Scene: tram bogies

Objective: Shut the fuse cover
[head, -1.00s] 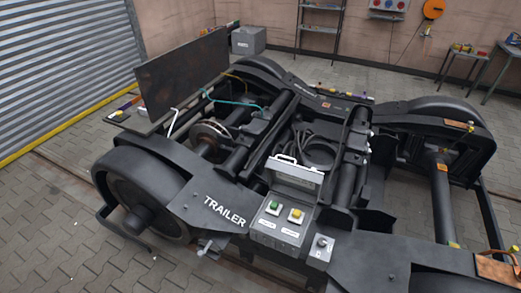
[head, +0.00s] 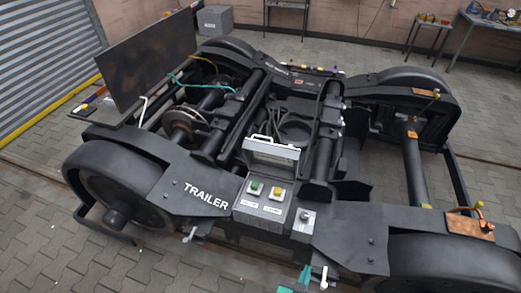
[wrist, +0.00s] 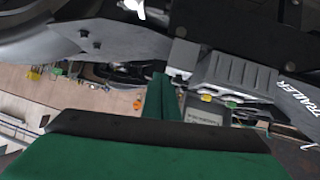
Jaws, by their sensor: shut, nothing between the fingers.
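The fuse cover (head: 271,153) is a grey lid with a pale handle along its top edge. It stands open, tilted up at the back of a grey box (head: 262,208) with a green and a yellow button on top. In the wrist view, which is upside down, part of the cover (wrist: 204,115) shows just right of my fingers, and the box (wrist: 238,76) lies above it. My gripper (wrist: 163,82) has green fingers, shut and empty. A green piece of it (head: 305,274) shows at the bottom edge of the head view, in front of the bogie. I see no contact with the cover.
A small grey switch box (head: 303,223) with a knob adjoins the button box on the right. A white lever (head: 324,276) is near the green piece. A dark upright plate (head: 149,62) stands at the left rear. The space above the button box looks clear.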

